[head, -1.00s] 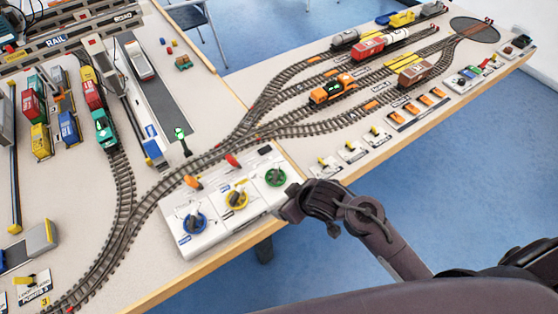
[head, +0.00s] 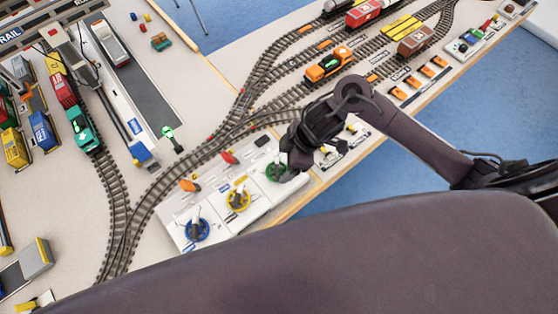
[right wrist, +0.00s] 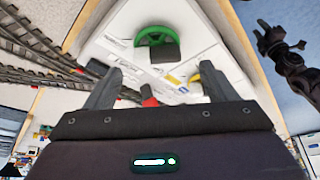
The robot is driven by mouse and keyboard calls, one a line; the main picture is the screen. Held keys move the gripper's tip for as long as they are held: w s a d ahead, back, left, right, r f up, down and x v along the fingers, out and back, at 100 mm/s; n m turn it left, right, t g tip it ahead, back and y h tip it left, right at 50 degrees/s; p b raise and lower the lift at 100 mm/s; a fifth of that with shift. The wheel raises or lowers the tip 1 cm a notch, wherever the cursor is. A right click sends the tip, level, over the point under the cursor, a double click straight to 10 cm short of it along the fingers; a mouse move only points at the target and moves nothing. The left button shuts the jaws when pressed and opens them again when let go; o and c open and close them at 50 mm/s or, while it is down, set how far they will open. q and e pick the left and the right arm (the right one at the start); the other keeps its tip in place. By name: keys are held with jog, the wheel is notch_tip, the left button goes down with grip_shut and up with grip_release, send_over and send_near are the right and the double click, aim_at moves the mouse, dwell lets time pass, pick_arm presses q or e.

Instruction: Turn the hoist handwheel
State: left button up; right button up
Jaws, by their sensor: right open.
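A white control panel (head: 262,204) at the table's front edge carries a blue handwheel (head: 196,231), a yellow handwheel (head: 238,200) and a green handwheel (head: 273,173). I cannot read which one is labelled hoist. My right gripper (head: 287,164) is over the green wheel and partly hides it in the head view. In the right wrist view, the green wheel (right wrist: 155,36) with its dark grip (right wrist: 164,53) lies beyond my open, empty fingers (right wrist: 156,80). The yellow wheel is partly hidden by the right finger. A dark gripper, apparently my left (right wrist: 280,42), hangs over the floor.
An orange lever (head: 189,185) and a red lever (head: 229,157) stand at the panel's back. Curved tracks (head: 150,201) run behind it. A teal locomotive (head: 82,132) and an orange locomotive (head: 328,65) stand on tracks. Blue floor lies beyond the front edge.

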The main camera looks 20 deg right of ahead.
aim_at(278, 167)
jog(key=x, duration=0.3)
jog(key=shift+w+a+f, duration=0.1)
jog(key=shift+w+f, duration=0.1)
jog(key=shift+f, duration=0.25)
jog(key=c, duration=1)
pick_arm(q)
jog(key=shift+a+f, duration=0.1)
jog(key=shift+f, duration=0.05)
